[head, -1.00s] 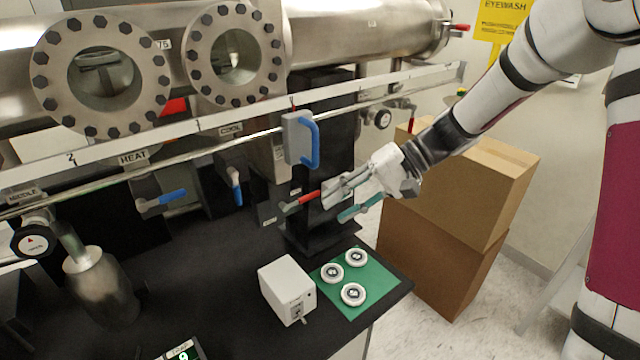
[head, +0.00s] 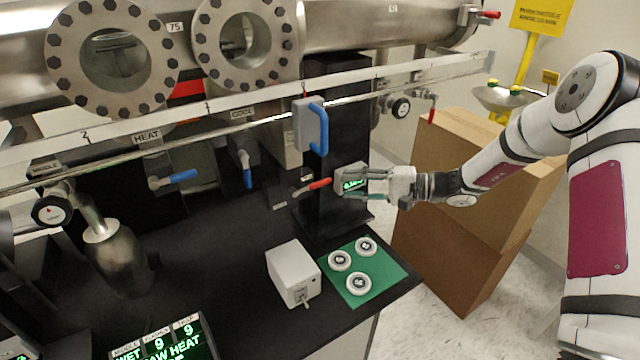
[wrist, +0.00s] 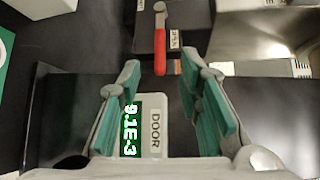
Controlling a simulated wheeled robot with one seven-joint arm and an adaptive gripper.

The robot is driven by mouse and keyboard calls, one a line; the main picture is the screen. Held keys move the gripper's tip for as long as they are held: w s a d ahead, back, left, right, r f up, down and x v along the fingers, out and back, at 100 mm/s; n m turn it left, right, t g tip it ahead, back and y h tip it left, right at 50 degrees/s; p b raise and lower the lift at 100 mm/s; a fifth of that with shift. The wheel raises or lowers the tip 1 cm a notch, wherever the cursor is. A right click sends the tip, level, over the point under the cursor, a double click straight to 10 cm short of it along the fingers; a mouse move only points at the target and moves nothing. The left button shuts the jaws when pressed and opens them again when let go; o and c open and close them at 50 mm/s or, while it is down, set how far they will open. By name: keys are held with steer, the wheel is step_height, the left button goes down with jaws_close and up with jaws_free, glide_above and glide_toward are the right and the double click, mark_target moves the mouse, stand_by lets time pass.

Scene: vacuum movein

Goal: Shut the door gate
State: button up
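A lever with a red grip (head: 320,184) sticks out to the right from a dark block under the long chamber. It also shows in the wrist view (wrist: 160,52), beside a small label I cannot read. I take it to be the door gate's handle. My gripper (head: 343,181) is level with the lever, pointing left at the grip's free end. In the wrist view my gripper (wrist: 167,76) is open, its teal-padded fingers spread to either side of the grip's end. I cannot tell whether they touch it. A gauge marked DOOR (wrist: 155,128) reads 9.1E-3 beyond the fingers.
A blue-handled box (head: 308,125) hangs on the rail above my gripper. Levers with blue grips (head: 182,176) (head: 247,172) are to the left. Below are a white box (head: 292,273) and a green mat (head: 340,268) with white discs. Cardboard boxes (head: 455,190) stand right.

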mark_target(319, 182)
steer(key=p+x, duration=0.1)
steer(key=x, duration=0.7)
steer(key=shift+w+a, duration=0.1)
steer(key=shift+a, duration=0.25)
steer(key=shift+c, duration=0.4)
jaws_close()
